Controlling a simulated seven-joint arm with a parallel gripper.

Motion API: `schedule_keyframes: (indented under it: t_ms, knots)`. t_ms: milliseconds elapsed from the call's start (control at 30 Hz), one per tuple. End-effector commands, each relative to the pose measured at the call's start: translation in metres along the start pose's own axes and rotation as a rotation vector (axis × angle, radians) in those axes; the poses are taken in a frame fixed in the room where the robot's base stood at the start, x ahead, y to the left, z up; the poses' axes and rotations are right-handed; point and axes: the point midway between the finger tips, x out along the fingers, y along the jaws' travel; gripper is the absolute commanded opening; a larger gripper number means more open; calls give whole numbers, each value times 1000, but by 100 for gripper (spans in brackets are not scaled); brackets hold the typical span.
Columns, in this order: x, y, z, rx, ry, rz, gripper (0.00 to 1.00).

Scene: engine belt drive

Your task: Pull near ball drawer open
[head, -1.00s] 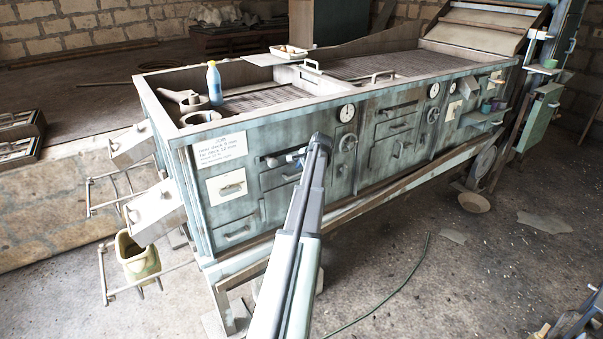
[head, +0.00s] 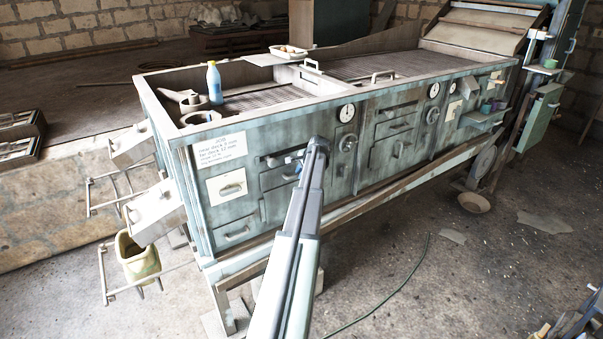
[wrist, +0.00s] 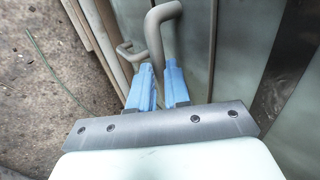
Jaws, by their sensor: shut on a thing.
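The drawer (head: 275,182) has a grey bar handle (head: 272,162) on the front of the weathered blue-green machine, left of the nearer dial. In the head view my gripper (head: 296,158) is at this handle, and my arm covers the right part of the drawer front. In the wrist view my gripper (wrist: 158,88) has its two blue fingers shut on the bent grey handle bar (wrist: 153,38), one finger on each side. I cannot tell how far the drawer stands out from the machine.
A second, lower handle (wrist: 127,52) shows beside the gripped one in the wrist view. Closed drawers with handles lie right (head: 398,125) and lower left (head: 237,232). A yellow bucket (head: 138,258) hangs at the machine's left end. The floor in front (head: 430,270) is mostly clear.

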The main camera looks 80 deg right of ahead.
Motion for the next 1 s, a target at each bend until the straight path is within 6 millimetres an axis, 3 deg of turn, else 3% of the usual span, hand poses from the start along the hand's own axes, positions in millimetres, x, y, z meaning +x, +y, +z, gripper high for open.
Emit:
schedule_keyframes:
  t_ms: [467,567,800,1000]
  knots:
    - [-2,2,0,0,0,0,0]
    - [-11,16,2,1,0,0,0]
    - [-47,70,2,3,2,1,0]
    - [-63,94,1,1,1,0,0]
